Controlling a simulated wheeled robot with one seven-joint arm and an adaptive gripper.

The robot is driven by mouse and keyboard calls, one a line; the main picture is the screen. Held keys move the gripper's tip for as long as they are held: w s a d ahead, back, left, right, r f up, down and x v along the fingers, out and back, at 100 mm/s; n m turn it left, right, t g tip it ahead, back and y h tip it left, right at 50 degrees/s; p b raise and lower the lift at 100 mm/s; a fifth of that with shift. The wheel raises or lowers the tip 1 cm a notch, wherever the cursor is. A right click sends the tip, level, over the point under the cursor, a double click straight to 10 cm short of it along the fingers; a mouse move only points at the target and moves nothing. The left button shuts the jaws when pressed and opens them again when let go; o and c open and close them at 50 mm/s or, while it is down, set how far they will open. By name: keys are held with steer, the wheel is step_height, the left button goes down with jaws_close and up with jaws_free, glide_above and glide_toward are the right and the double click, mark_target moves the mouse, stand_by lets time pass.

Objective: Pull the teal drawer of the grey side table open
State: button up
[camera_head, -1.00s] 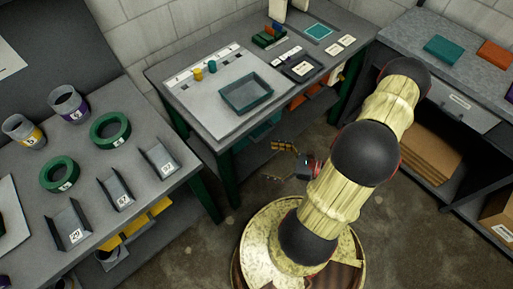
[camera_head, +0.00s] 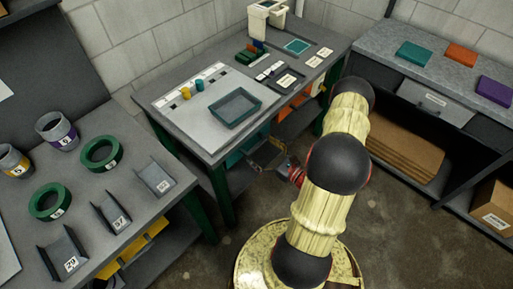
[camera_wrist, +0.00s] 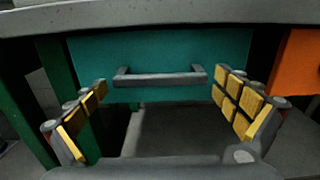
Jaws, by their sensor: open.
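The teal drawer (camera_wrist: 225,50) fills the upper middle of the wrist view, its front under the edge of the grey side table (camera_wrist: 200,12). It looks shut. A grey bar handle (camera_wrist: 160,79) runs level across its front. My gripper (camera_wrist: 163,97) is open, its yellow-padded fingers spread to either side of the handle, with nothing between them and apart from the bar. In the head view my gripper (camera_head: 265,156) is low beside the table's front edge, and the drawer shows only as a teal sliver (camera_head: 238,154).
An orange front (camera_wrist: 298,65) is right of the drawer, and a green leg (camera_wrist: 55,70) is left. A lower shelf lies beneath. On the tabletop are a teal tray (camera_head: 236,107) and small blocks. Another bench (camera_head: 115,180) stands left, and a workbench (camera_head: 385,45) right.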

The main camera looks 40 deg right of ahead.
steer(key=shift+w+a, duration=0.1)
steer(key=shift+w, duration=0.9)
steer(key=shift+c, duration=0.8)
steer(key=c, duration=1.1)
steer(key=shift+c, duration=0.6)
steer(key=s+d+p, duration=0.1)
steer(key=s+p, duration=0.1)
steer(key=s, duration=1.7)
steer(key=shift+s+d, duration=0.25)
steer(key=o, duration=1.4)
